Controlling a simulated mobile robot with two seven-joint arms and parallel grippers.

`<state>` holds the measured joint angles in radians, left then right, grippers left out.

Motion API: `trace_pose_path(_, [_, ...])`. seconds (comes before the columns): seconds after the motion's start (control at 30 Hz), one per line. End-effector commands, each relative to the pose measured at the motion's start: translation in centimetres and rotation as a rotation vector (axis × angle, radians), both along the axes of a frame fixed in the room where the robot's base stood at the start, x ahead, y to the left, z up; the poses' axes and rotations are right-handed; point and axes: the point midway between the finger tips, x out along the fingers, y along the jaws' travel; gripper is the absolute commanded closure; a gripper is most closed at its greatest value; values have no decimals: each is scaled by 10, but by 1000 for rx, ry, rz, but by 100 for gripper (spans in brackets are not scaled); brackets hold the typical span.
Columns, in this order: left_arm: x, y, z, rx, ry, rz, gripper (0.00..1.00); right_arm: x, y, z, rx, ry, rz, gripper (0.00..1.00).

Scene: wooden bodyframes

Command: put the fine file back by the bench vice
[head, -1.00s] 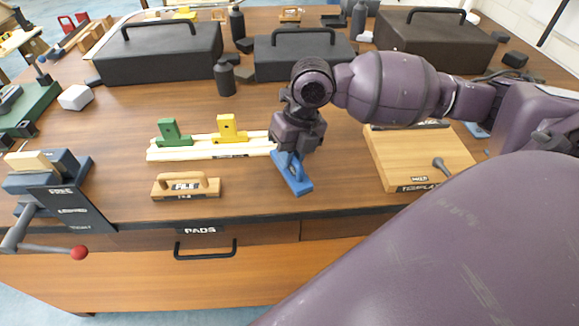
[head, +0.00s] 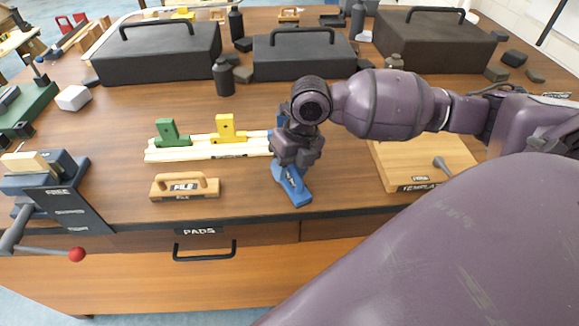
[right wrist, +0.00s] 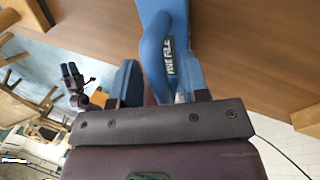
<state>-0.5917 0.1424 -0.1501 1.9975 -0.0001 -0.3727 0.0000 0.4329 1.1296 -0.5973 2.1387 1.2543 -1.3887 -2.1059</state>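The fine file (head: 293,190) is a blue block with a raised handle near the bench's front edge. Its "FINE FILE" label (right wrist: 169,58) shows in the right wrist view. My right gripper (head: 291,165) is over the file, and its handle lies between the fingers; it looks shut on it. I cannot tell whether the file's underside touches the bench. The bench vice (head: 45,185) is at the left front corner, dark blue-grey with a wooden piece in its jaws and a red-knobbed lever. A dark two-pronged part (right wrist: 75,85) in the right wrist view may be my left gripper.
A wooden file (head: 185,187) lies between the vice and the blue file. Behind it a pale rack (head: 190,150) carries green and yellow blocks. A wooden template board (head: 425,165) is at right. Black cases (head: 160,55) line the back. Bare bench lies beside the vice.

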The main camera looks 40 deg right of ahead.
Motion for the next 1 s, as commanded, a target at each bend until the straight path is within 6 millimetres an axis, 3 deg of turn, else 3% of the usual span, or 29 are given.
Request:
trace_pose_path(0.27, [0,0,2,1,-1,-1,57,0,-2,12,0,-2,0,58])
trace_pose_path(0.7, [-7,2,9,1,5,6,57,-3,-22,90,-2,-4,0,58])
trace_pose_path(1.0, [-2,2,16,1,-6,3,57,-4,-29,118,0,-1,1,58])
